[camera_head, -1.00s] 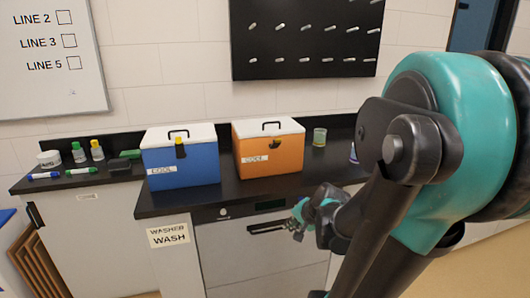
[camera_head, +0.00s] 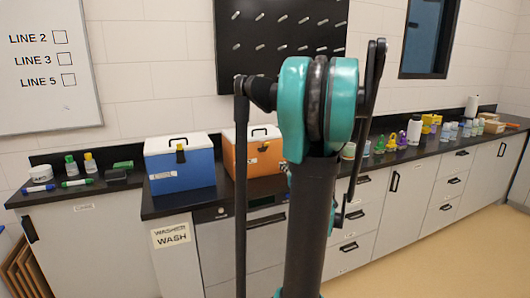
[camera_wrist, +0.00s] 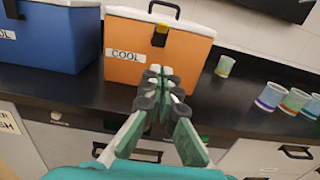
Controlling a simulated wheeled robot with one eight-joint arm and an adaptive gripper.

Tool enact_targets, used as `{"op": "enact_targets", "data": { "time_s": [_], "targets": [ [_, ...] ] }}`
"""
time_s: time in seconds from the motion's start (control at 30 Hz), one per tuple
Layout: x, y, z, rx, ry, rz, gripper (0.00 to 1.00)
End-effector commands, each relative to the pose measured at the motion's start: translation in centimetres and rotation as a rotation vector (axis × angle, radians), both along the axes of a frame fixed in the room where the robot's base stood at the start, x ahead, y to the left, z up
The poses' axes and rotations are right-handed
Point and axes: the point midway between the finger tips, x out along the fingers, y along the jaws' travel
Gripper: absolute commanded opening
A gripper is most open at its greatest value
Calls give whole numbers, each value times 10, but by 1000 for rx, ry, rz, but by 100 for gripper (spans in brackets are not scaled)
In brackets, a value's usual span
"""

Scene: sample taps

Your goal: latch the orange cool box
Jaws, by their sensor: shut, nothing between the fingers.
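The orange cool box (camera_wrist: 185,62) stands on the black counter, its white lid down and a black handle on top. In the head view the orange cool box (camera_head: 258,163) is partly hidden by my arm. Its dark and yellow latch (camera_wrist: 159,37) is at the upper front; I cannot tell whether it is fastened. A white COOL label (camera_wrist: 125,54) is on the front, left of the latch. My gripper (camera_wrist: 161,82) is shut and empty, its tips below the latch in the wrist picture. Whether they touch the box is unclear. The gripper is mostly hidden in the head view.
A blue cool box (camera_head: 186,172) with a white lid stands left of the orange one. A banded cup (camera_wrist: 224,66) is to its right, with several cups (camera_wrist: 294,101) farther right. The washer front (camera_head: 222,240) is below the counter.

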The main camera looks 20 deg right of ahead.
Motion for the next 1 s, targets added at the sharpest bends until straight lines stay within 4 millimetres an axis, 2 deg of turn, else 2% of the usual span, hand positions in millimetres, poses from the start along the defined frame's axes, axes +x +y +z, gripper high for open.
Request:
{"op": "enact_targets", "data": {
  "time_s": [0.23, 0.37, 0.47, 0.9, 1.0],
  "targets": [
    [1, 1, 0, -3, 1, 2, 0],
    [8, 2, 0, -4, 1, 4, 0],
    [21, 2, 0, -5, 2, 5, 0],
    [105, 6, -1, -5, 2, 5, 0],
    [114, 6, 13, -5, 2, 4, 0]
  ]
}}
